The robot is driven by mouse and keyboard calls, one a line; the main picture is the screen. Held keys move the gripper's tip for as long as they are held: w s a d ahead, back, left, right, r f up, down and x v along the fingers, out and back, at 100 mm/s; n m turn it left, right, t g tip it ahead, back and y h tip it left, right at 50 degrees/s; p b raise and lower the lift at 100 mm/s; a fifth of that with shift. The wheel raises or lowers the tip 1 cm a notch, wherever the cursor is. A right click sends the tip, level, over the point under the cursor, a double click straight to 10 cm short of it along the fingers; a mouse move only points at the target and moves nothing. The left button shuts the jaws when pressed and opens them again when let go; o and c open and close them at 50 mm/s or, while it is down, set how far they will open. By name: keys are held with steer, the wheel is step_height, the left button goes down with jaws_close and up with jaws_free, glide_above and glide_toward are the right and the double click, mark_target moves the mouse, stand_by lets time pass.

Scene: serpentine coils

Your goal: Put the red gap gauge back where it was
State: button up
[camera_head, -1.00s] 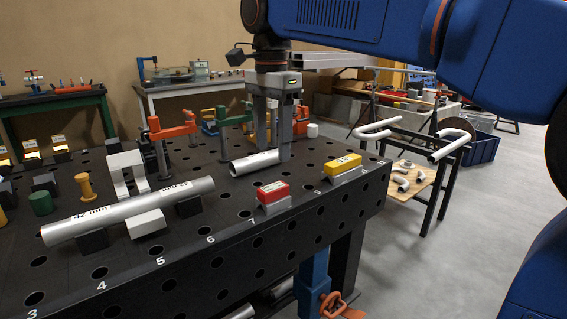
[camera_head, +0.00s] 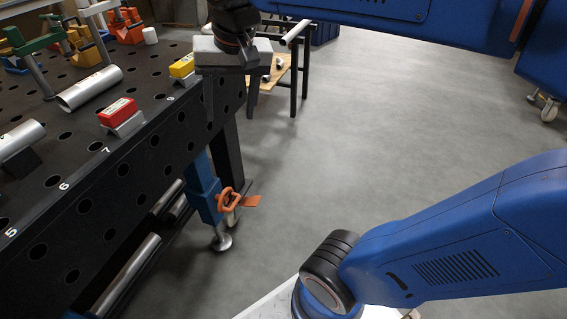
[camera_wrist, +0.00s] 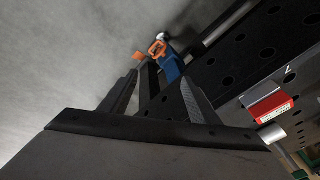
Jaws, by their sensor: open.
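The red gap gauge (camera_head: 118,112) is a small red block with a pale label. It sits on a grey angled holder (camera_head: 127,127) near the table's front edge, by the number 7. The red gauge also shows at the right of the wrist view (camera_wrist: 273,107). My gripper (camera_head: 229,105) is open and empty. It points down beside the table's right edge, apart from the gauge and to its right in the head view. In the wrist view both fingers (camera_wrist: 158,92) stand apart with nothing between them.
A yellow gauge (camera_head: 183,66) on its own holder sits behind the red one. An orange-handled clamp (camera_head: 229,201) hangs below the table.

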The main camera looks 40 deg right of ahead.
steer(key=s+d+f+n+t, duration=0.1)
steer(key=s+d+f+n, duration=0.1)
steer(key=f, duration=0.4)
steer(key=s+d+f+n, duration=0.2)
steer(key=s+d+f, duration=0.2)
steer(key=s+f, duration=0.3)
steer(key=shift+s+d+t+h, duration=0.2)
steer(key=shift+d+t+h, duration=0.1)
steer(key=shift+d+t, duration=0.1)
